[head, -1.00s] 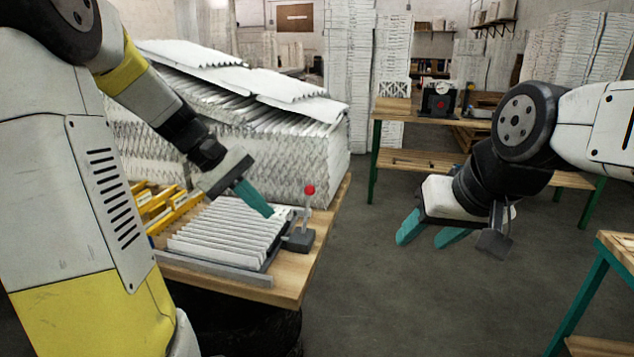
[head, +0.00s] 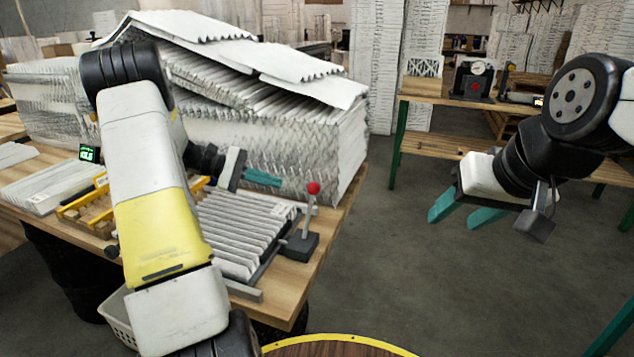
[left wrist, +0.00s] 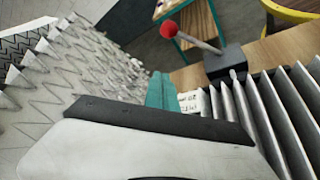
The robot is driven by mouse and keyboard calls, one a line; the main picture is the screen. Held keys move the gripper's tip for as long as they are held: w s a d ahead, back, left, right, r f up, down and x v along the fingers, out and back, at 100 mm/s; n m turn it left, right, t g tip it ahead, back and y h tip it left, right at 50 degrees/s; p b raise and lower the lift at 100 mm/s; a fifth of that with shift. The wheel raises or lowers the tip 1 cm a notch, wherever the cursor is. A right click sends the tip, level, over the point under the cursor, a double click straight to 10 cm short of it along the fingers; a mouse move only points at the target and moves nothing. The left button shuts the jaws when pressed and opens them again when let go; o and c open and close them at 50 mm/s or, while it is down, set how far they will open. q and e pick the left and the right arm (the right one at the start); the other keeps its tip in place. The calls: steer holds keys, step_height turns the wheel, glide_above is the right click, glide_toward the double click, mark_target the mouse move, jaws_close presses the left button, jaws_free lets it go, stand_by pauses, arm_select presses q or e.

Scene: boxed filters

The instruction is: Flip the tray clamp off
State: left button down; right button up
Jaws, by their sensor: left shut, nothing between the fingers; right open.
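The tray clamp (head: 300,240) is a dark block with a grey lever that stands nearly upright and ends in a red knob (head: 313,188). It sits at the right edge of the tray (head: 243,290), which holds a row of white pleated filters (head: 240,230). The clamp also shows in the left wrist view (left wrist: 225,62), with its lever slanting up to the left. My left gripper (head: 278,181) is shut and empty, left of the knob and above the filters' far end, apart from the lever. My right gripper (head: 458,210) is open and empty over the floor at right.
A large stack of wrapped filters (head: 270,140) stands behind the tray. A yellow-edged organizer (head: 85,210) and more filters (head: 45,185) lie to the left. A second wooden table (head: 430,90) stands at the back right. Open floor lies between.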

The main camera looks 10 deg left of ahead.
arm_select(q)
steer(key=s+d, duration=0.1)
steer(key=d, duration=0.8)
steer(key=shift+s+d+f, duration=0.2)
steer(key=shift+d, duration=0.05)
stand_by(0.4)
steer(key=s+a+r+m+t+h, duration=0.1)
steer(key=s+m+h, duration=0.1)
steer(key=s+m, duration=0.2)
steer(key=s+a+r+m+t+h, duration=0.1)
steer(key=s+m, duration=0.3)
steer(key=s, duration=0.5)
steer(key=shift+a+t+h, duration=0.3)
steer(key=shift+h, duration=0.1)
steer(key=shift+s+f, duration=0.1)
steer(key=shift+s, duration=0.05)
